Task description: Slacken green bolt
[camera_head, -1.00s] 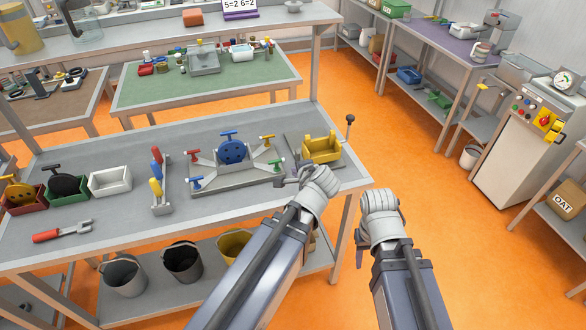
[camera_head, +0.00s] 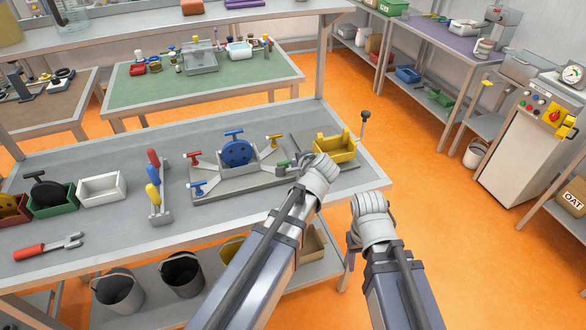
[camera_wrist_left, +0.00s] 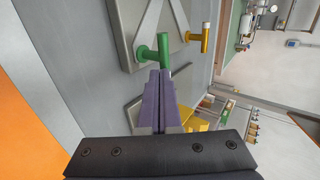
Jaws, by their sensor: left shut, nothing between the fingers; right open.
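The green bolt (camera_head: 282,163) has a T-shaped handle and sits at the right front of a grey fixture (camera_head: 232,193). In the left wrist view the green bolt (camera_wrist_left: 163,50) shows just beyond the fingertips. My left gripper (camera_wrist_left: 158,76) is shut with nothing between its fingers, its tips close to the green handle. I cannot tell whether they touch it. In the head view the left gripper (camera_head: 296,164) is partly hidden by its wrist. My right gripper (camera_head: 350,264) is open and empty, out past the table's right front edge.
The fixture also carries red, blue and yellow bolts around a blue disc (camera_head: 237,152). A screwdriver rack (camera_head: 158,190) stands left.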

